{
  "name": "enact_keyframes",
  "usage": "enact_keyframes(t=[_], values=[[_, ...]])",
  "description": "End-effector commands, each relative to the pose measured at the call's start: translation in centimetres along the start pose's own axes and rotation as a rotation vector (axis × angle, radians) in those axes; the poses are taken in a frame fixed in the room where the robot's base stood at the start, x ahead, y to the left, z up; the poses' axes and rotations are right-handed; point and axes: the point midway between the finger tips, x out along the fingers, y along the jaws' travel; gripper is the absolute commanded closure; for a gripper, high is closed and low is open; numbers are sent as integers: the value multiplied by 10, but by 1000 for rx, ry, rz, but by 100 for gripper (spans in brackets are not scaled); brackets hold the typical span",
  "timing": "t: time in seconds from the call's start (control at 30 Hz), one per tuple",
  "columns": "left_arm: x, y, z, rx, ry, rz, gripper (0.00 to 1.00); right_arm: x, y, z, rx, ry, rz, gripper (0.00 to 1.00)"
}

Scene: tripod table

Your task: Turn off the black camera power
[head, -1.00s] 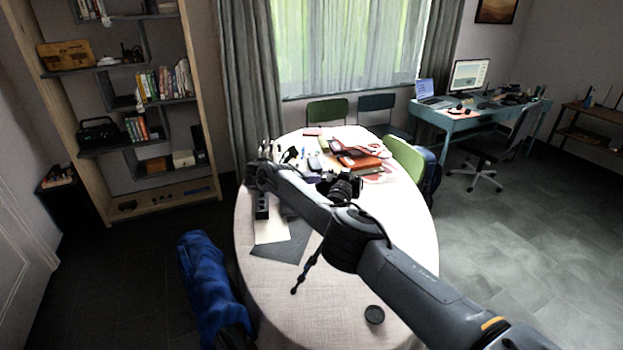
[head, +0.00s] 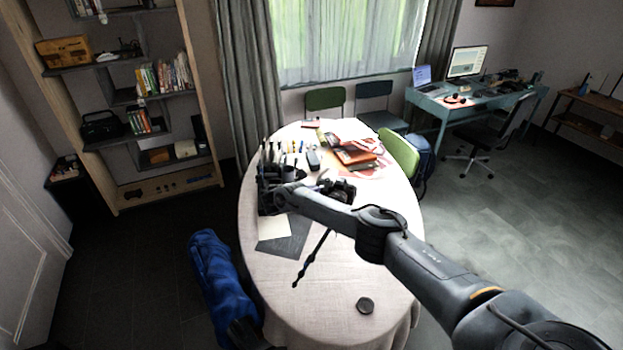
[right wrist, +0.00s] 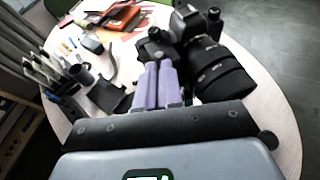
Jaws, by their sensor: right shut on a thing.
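The black camera (head: 342,190) sits on the round table, partly hidden by my right arm in the head view. In the right wrist view the camera (right wrist: 218,80) is close, with its thick lens pointing toward the lower right. My right gripper (right wrist: 160,66) has its two pale purple fingers together at the camera's left side. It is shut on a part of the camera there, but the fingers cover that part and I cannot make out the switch. My left gripper is not in view.
The white round table (head: 300,305) also holds a round black cap (head: 365,305) near the front, a grey sheet (head: 286,238), and orange and red books (head: 357,158) behind the camera. Several pens and small items stand to the left. The table's front is mostly clear.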

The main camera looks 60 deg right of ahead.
Motion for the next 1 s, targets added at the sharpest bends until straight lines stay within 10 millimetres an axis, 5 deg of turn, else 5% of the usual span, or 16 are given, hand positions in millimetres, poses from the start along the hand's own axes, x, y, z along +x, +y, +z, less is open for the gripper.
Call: enact_keyframes(t=[0.03, 0.4, 1.0], values=[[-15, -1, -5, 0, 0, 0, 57, -3, -2, 7, -11, -1, 19, 100], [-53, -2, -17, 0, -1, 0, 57, -1, -10, 4, -78, -1, 179, 100], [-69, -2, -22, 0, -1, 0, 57, 3, -17, 1, -134, -1, 318, 100]])
